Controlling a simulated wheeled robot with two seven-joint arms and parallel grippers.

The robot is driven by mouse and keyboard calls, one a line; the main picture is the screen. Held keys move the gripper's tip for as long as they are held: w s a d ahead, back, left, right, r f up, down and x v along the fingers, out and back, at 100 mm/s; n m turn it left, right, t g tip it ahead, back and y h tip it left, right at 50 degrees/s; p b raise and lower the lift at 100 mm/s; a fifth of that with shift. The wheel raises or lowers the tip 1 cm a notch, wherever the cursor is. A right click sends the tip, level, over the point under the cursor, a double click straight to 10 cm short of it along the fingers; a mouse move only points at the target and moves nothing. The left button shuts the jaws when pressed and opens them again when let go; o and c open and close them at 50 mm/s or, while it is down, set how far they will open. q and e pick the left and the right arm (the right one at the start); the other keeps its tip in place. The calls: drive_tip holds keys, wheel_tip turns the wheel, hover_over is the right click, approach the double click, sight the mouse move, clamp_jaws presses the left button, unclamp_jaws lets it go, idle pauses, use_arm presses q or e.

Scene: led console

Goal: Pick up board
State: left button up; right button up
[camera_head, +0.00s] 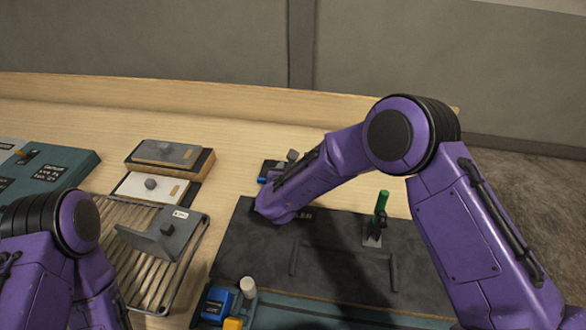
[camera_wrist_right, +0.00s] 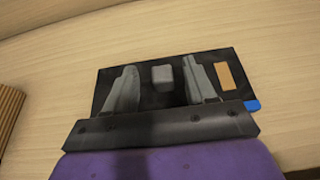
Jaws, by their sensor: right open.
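A flat dark board (camera_wrist_right: 145,85) lies on the wooden table, with a grey square knob (camera_wrist_right: 162,77), an orange patch (camera_wrist_right: 230,75) and a blue corner. The same board shows partly behind my right arm in the head view (camera_head: 269,168). My right gripper (camera_wrist_right: 163,88) is open over the board, its two fingers on either side of the knob with gaps. I cannot tell how far above the board the fingertips are. My left arm is at the lower left of the head view; its gripper is not visible.
A grey board (camera_head: 160,236) tilts on a wire rack (camera_head: 120,270). Two boards with knobs (camera_head: 165,152) (camera_head: 150,188) lie behind it. A dark console panel (camera_head: 330,255) carries a green-handled lever (camera_head: 380,207). A blue block (camera_head: 216,303) sits at its front left.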

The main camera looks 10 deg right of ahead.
drive_tip(key=shift+w+d, duration=0.1)
drive_tip(key=shift+d, duration=0.05)
clamp_jaws()
